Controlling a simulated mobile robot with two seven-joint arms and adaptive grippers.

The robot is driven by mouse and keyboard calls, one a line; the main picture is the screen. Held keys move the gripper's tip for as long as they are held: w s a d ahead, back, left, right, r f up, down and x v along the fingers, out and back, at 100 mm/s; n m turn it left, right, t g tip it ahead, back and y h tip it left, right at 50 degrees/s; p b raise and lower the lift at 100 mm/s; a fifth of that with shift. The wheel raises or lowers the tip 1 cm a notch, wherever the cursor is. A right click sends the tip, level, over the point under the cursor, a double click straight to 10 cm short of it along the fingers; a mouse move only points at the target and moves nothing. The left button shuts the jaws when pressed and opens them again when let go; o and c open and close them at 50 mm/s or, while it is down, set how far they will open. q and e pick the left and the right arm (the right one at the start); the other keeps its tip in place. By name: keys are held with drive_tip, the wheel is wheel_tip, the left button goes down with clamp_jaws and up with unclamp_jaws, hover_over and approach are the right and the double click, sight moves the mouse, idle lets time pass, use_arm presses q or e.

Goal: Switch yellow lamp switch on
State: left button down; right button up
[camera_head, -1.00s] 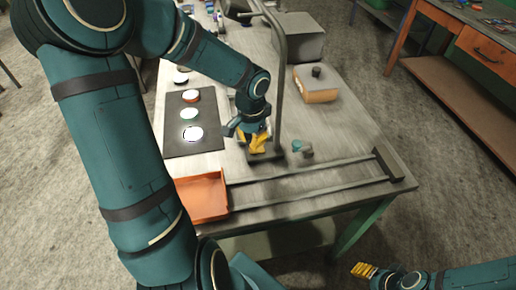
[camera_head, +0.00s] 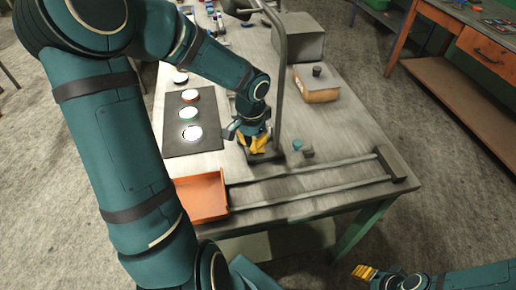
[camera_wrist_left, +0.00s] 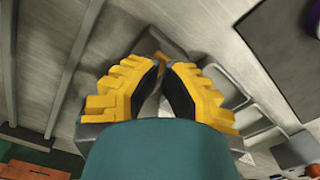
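The desk lamp has a grey upright post (camera_head: 280,85) and a dark head (camera_head: 238,7) at the top of the head view. My left gripper (camera_head: 256,144) points down over the lamp's base, close beside the post. Its yellow fingers hide most of the base. In the left wrist view, the fingers (camera_wrist_left: 163,72) lean together at the tips with a narrow gap between them. A small brownish-yellow patch shows just beyond the tips; I cannot tell if it is the switch or if they touch it. My right gripper (camera_head: 364,272) hangs low off the table's front; its opening is unclear.
A dark panel (camera_head: 205,146) with several round lights lies left of the lamp. An orange tray (camera_head: 203,196) and a railed track (camera_head: 310,190) lie in front. A small teal-topped knob (camera_head: 297,145) and an orange-sided box (camera_head: 320,95) stand to the right.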

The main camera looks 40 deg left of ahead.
use_arm(q)
drive_tip(key=shift+f+b, duration=0.35)
drive_tip(key=shift+f, duration=0.15)
drive_tip(key=shift+f, duration=0.5)
idle(0.5)
drive_tip(key=shift+r+p, duration=2.8)
drive_tip(key=shift+r, duration=0.75)
